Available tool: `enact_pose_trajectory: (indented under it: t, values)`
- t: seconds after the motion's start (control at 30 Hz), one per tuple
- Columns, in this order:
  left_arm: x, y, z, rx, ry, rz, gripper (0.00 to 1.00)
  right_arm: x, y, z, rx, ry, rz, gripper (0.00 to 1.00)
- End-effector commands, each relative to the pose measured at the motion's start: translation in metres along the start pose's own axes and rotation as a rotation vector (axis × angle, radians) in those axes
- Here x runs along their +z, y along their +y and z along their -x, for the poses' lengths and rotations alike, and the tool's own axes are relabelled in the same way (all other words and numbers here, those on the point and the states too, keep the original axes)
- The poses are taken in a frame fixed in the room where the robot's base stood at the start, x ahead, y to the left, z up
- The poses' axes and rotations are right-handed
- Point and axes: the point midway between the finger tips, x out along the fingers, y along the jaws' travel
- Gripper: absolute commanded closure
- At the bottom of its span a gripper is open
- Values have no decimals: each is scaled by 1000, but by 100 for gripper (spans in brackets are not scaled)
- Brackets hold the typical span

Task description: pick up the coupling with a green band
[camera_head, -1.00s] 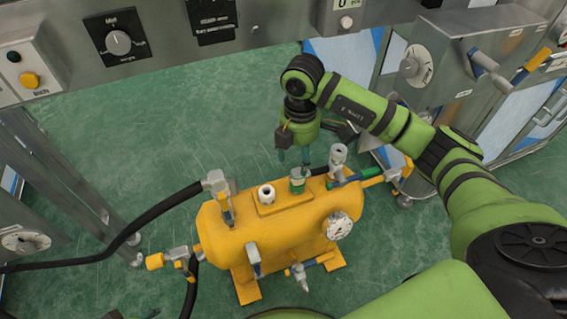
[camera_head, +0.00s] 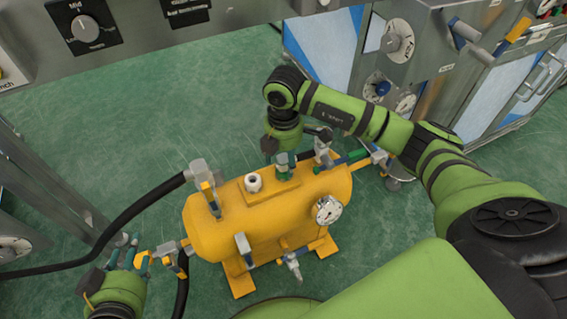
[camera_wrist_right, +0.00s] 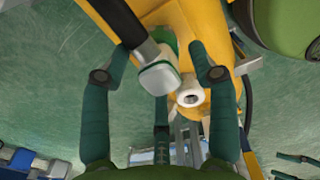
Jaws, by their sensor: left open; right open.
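The coupling with a green band (camera_head: 283,170) stands upright on top of the yellow tank (camera_head: 235,228). In the right wrist view, its pale grey body (camera_wrist_right: 158,78) shows between my right fingers, with green (camera_wrist_right: 166,43) beside it. My right gripper (camera_head: 287,157) is open around the coupling; in the right wrist view (camera_wrist_right: 158,72) gaps show between fingers and coupling. In the head view the gripper partly hides it. My left gripper (camera_head: 126,254) is open at the lower left, close to the yellow-handled fitting left of the tank.
A white port (camera_head: 253,182) is left of the coupling. A pressure gauge (camera_head: 327,209) and valves stick out of the tank. A black hose (camera_head: 120,225) runs to its left end. Steel cabinets (camera_head: 420,60) stand behind; green floor is clear at upper left.

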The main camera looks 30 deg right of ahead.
Motion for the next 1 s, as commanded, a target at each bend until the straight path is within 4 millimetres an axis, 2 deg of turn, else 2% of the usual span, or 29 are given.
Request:
enact_pose_trajectory:
  t: [0.1,0.33,0.37,0.4,0.5,1.0]
  values:
    - [-8,1,-1,2,38,-3,50,0,0,-4,0,0,0,40]
    - [-9,2,0,3,44,-3,50,0,0,-4,0,0,0,40]
    - [-9,2,0,3,44,-3,50,0,0,-4,0,0,0,48]
    - [-9,2,0,3,44,-3,50,0,0,-4,0,0,0,64]
    - [-9,2,0,3,43,-3,50,0,0,-4,0,0,0,100]
    - [-7,1,0,2,33,-3,50,0,0,-2,0,0,0,100]
